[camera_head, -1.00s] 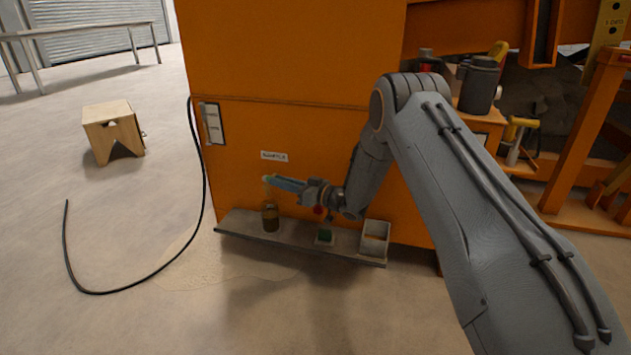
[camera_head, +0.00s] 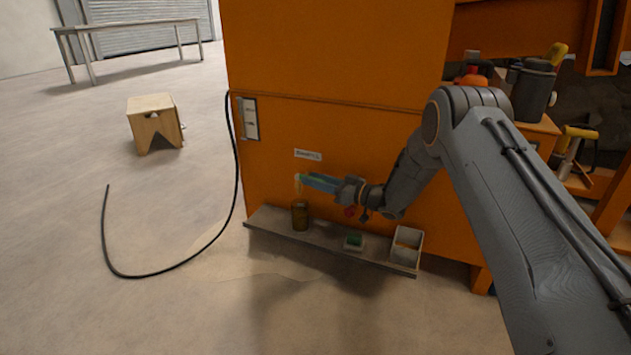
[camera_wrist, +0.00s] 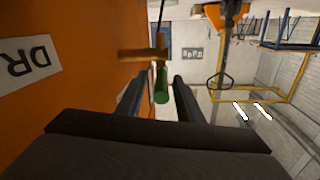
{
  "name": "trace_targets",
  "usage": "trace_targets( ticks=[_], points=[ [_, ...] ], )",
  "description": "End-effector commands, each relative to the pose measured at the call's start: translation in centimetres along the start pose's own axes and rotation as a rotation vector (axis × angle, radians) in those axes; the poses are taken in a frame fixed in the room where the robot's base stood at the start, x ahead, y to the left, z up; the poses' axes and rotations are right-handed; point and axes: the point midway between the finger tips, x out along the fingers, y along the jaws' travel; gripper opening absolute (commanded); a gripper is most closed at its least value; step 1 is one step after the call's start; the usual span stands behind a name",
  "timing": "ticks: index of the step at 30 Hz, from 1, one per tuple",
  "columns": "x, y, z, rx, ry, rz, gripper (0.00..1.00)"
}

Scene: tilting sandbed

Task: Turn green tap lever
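The green tap lever (camera_wrist: 161,86) shows in the wrist view, on a brass tap (camera_wrist: 146,54) that stands out from the orange wall. My gripper (camera_wrist: 161,103) has its two dark fingers apart, one on each side of the lever, with gaps showing. In the head view my gripper (camera_head: 318,182) points left along the orange cabinet front, and a small green tip (camera_head: 299,178) shows at its end. A brownish jar (camera_head: 300,217) stands on the ledge below the tap. The fingers hide much of the tap in the head view.
The ledge (camera_head: 275,227) also holds a green sponge (camera_head: 354,239) and an open pale box (camera_head: 406,243). A red knob (camera_head: 350,211) shows below my wrist. A black hose (camera_head: 170,273) lies on the floor. A wooden stool (camera_head: 155,123) stands left, with open floor around it.

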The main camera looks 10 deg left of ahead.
Motion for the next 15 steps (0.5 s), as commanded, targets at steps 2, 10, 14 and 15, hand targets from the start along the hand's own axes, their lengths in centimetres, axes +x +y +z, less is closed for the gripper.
trace_targets(
  ticks=[2,10,14,15],
  points=[
    [0.1,-0.1,0.0,0.000,0.000,-0.001,0.33],
    [-1.5,-0.1,-0.1,0.002,-0.001,0.000,0.33],
    [-3.6,-0.1,-0.2,0.002,-0.001,0.000,0.33],
    [-4.3,-0.1,-0.2,0.001,-0.001,0.001,0.33]
  ],
)
